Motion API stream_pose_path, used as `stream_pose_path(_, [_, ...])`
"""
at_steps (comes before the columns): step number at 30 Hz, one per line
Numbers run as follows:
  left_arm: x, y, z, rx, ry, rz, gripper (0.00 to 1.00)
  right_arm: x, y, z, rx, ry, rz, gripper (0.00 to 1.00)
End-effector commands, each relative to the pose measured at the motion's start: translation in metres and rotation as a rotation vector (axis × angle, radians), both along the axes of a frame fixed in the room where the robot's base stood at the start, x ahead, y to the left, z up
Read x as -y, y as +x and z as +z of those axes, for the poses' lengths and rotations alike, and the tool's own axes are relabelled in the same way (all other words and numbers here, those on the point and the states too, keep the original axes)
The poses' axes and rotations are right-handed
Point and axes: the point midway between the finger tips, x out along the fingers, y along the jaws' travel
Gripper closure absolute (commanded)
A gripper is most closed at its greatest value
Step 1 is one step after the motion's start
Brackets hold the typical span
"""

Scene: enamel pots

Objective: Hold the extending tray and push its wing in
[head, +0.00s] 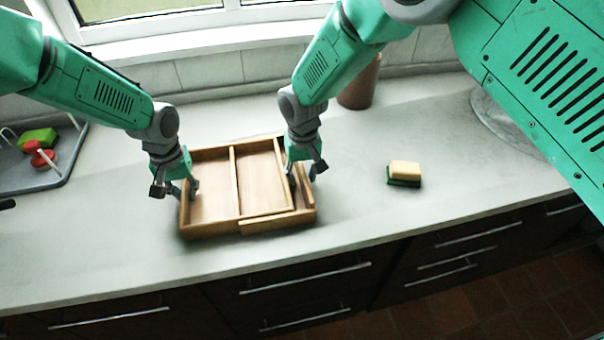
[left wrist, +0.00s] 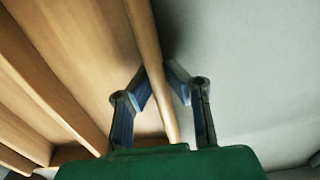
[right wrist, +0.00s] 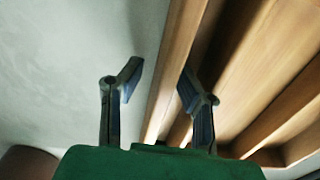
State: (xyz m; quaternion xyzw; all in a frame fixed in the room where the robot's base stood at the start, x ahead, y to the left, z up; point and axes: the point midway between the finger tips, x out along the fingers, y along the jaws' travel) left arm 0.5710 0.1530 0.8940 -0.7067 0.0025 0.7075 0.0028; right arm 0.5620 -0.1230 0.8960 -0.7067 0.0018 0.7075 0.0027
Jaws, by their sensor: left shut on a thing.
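The wooden extending tray (head: 210,231) stands on the counter, with a divider (head: 235,182) down its middle. Its wing (head: 280,222) sticks out a little on the right side, leaving a narrow gap there. My left gripper (head: 174,190) is shut on the tray's left side wall, which runs between its fingers in the left wrist view (left wrist: 150,60). My right gripper (head: 304,172) is at the wing's right side. In the right wrist view its fingers (right wrist: 160,85) are apart, one on each side of the outer wall (right wrist: 178,60), with space beside the left finger.
A sponge (head: 404,173) lies to the right of the tray. A brown canister (head: 358,88) stands behind, near the wall. A grey tray (head: 60,178) with red and green items is at the far left. The counter between tray and sponge is clear.

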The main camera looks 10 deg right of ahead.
Motion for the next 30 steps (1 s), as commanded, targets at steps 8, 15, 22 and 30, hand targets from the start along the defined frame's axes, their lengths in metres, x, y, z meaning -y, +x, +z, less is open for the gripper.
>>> stream_pose_path(8, [0.001, 0.000, 0.000, 0.001, -0.002, 0.000, 1.00, 0.000, 0.002, 0.029, 0.004, 0.000, 0.000, 0.69])
stream_pose_path(15, [0.001, 0.000, 0.000, 0.001, -0.001, 0.000, 1.00, 0.000, 0.002, 0.080, 0.003, 0.000, 0.001, 0.69])
stream_pose_path(22, [0.001, 0.000, 0.000, 0.001, -0.001, 0.000, 1.00, 0.000, 0.002, 0.112, 0.000, 0.000, -0.001, 0.69])
stream_pose_path(30, [0.000, 0.001, 0.000, 0.001, -0.001, 0.000, 1.00, 0.000, 0.002, 0.118, -0.002, 0.000, 0.000, 0.69])
